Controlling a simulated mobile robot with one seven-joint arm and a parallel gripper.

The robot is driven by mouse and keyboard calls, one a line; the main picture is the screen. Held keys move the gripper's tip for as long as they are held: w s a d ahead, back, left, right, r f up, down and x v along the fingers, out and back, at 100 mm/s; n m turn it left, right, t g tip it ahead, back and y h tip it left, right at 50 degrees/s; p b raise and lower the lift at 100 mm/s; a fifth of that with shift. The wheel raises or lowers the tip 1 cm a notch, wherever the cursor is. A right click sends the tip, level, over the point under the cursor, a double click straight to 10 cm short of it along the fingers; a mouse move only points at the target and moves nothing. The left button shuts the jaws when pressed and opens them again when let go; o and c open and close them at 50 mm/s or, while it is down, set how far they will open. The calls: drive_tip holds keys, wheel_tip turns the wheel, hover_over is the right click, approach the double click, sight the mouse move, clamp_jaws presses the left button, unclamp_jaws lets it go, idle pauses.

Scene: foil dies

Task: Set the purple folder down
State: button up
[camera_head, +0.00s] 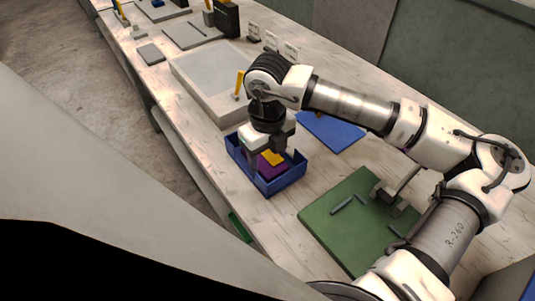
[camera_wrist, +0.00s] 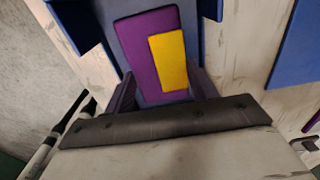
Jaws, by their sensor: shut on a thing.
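The purple folder (camera_head: 264,168) is a flat purple piece with a yellow block (camera_head: 272,158) on its top face. It is inside the walls of a blue tray (camera_head: 285,182); I cannot tell whether it touches the tray floor. My gripper (camera_head: 266,152) points down over the tray, shut on the folder. In the wrist view the folder (camera_wrist: 135,40) lies between the two fingers of my gripper (camera_wrist: 162,88), with the yellow block (camera_wrist: 169,60) on its right part. The folder's near end is partly hidden by the gripper body.
A green mat (camera_head: 330,225) with grey tools lies to the right of the tray. A blue flat panel (camera_head: 335,132) lies behind it. A large pale tray (camera_head: 200,80) stands farther back on the bench. The bench's left edge runs close beside the blue tray.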

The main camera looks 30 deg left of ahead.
drive_tip(key=o, duration=0.8)
wheel_tip(320, 180, up, 12)
drive_tip(key=shift+r+b, duration=0.1)
drive_tip(key=shift+b, duration=0.5)
